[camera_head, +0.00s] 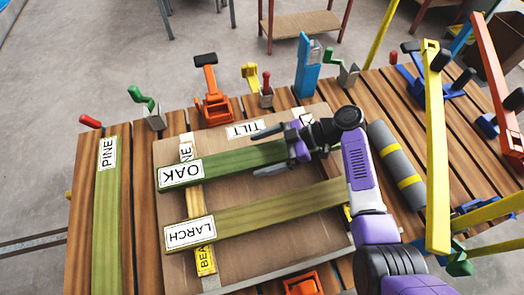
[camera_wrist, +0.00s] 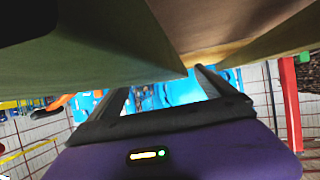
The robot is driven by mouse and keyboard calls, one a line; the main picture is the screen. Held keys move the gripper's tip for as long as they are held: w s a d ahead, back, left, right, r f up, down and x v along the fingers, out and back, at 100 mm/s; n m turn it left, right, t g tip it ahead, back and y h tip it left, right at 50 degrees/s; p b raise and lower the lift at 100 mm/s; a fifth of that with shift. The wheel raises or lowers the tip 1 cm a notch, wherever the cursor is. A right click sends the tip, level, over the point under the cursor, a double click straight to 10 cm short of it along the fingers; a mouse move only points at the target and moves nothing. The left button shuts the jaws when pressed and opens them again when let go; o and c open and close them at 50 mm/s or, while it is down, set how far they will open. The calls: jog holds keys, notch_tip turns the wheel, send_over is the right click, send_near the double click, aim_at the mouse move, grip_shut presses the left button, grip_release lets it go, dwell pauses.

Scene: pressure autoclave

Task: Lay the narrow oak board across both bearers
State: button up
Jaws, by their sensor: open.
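The greenish oak board (camera_head: 225,162), labelled OAK, lies across the left bearer (camera_head: 195,202) in the head view. Its right end runs under my gripper, so its rest on the right bearer is hidden. The right bearer (camera_head: 347,213) is mostly covered by my arm; only a small yellow bit shows. My gripper (camera_head: 258,155) is open at the oak board's right part, one finger on each long side. In the wrist view a green board face (camera_wrist: 90,50) fills the upper left, close to the open fingers (camera_wrist: 165,88); contact cannot be told.
The larch board (camera_head: 270,207) lies parallel in front of the oak board. A pine board (camera_head: 106,215) lies at the table's left. A brown panel (camera_head: 235,262) lies under the bearers. Clamps (camera_head: 212,100) line the back edge. A grey roller with yellow bands (camera_head: 397,165) lies right of my arm.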

aim_at(286, 152)
jog(key=b+v, duration=0.1)
jog(key=v, duration=0.6)
jog(key=shift+d+r, duration=0.1)
jog(key=shift+d, duration=0.15)
